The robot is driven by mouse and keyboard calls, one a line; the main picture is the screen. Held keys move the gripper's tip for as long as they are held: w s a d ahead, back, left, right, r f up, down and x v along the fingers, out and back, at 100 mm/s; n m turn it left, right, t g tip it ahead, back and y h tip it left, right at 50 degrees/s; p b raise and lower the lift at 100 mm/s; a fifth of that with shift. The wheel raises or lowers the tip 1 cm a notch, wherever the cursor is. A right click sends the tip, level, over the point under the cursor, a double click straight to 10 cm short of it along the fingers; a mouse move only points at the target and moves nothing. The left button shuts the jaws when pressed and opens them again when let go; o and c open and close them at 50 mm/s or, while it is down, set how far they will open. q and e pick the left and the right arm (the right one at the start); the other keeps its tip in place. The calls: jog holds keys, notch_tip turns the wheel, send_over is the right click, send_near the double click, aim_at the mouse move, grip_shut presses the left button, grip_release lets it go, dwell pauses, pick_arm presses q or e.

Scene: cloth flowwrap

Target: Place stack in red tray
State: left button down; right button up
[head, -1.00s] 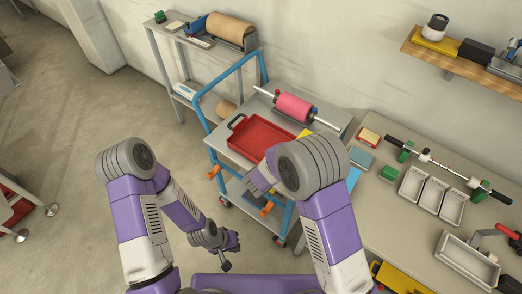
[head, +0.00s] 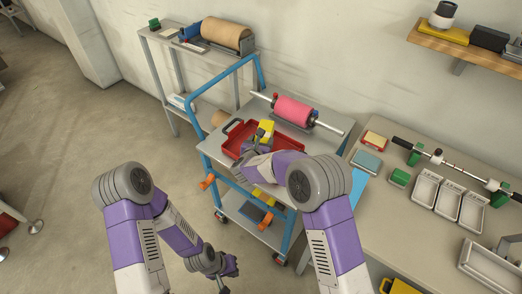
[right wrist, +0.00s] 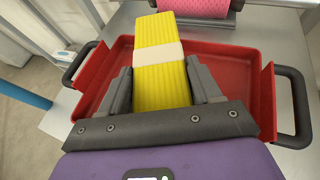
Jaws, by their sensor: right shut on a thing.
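The stack is a yellow ribbed bundle with a white band around it; it shows in the right wrist view (right wrist: 155,28) and the head view (head: 267,128). My right gripper (head: 261,139) is shut on it, with one finger on each side. The stack is over the red tray (right wrist: 245,72), between its two dark handles; I cannot tell whether it touches the tray floor. The tray (head: 233,144) sits on the cart's top, partly hidden by my right arm. My left gripper (head: 229,268) hangs low, away from the cart; its jaws are too small to read.
A pink roll on a bar (head: 293,110) lies behind the tray on the blue-framed cart (head: 203,108). A shelf with a brown roll (head: 226,33) stands behind left.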

jog(key=shift+f+b, duration=0.4)
jog(key=shift+f, duration=1.25)
jog(key=shift+f, duration=0.1)
jog(key=o, duration=1.2)
jog(key=p+v, duration=0.2)
jog(key=v, duration=1)
jog(key=shift+s, duration=0.1)
